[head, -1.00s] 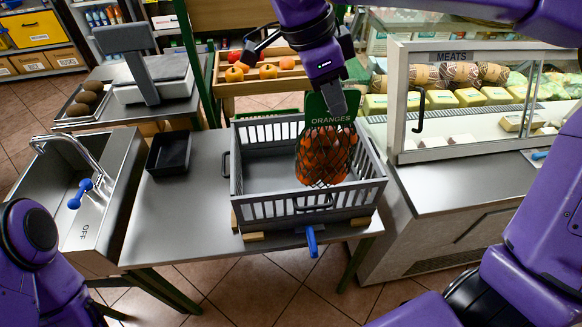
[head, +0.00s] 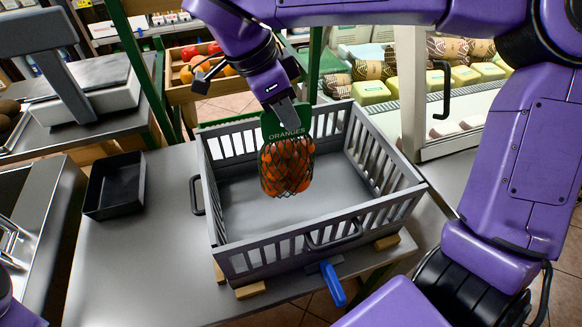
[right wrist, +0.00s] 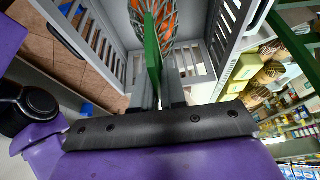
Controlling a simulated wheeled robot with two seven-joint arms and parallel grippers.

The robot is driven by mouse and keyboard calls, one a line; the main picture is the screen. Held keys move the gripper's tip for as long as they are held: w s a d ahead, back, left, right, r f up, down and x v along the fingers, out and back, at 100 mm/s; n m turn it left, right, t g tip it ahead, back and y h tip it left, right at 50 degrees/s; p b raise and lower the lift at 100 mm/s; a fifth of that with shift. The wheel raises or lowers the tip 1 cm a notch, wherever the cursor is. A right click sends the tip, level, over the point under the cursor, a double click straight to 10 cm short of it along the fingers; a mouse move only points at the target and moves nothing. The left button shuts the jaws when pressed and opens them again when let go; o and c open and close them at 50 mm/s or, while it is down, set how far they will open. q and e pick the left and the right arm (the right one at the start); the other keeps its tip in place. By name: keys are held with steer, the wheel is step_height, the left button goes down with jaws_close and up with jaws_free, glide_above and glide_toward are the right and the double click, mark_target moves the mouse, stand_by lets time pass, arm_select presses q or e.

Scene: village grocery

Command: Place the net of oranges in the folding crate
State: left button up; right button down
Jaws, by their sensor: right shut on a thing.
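The net of oranges (head: 287,168) is a black mesh with orange fruit under a green "ORANGES" header card (head: 272,124). My right gripper (head: 284,108) is shut on that card, and the net hangs upright below it. The grey slatted folding crate (head: 290,242) stands open on the metal table. In the head view the net lies over the crate's interior, left of its middle; its gap to the floor is hard to judge. In the right wrist view the net (right wrist: 168,25) shows beyond the card (right wrist: 152,50), between crate walls (right wrist: 228,35). My left gripper is out of view.
A black tray (head: 115,186) sits left of the crate, with clear table before it. A blue lever (head: 332,284) sticks out at the table's front edge.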

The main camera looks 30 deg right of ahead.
mark_target(283, 139)
step_height(283, 139, down, 7)
steer(key=shift+f+b, duration=0.2)
steer(key=shift+b, duration=0.35)
steer(key=shift+f, duration=0.1)
steer(key=c, duration=1.2)
jaws_free()
steer(key=p+v, duration=0.2)
steer(key=v, duration=1)
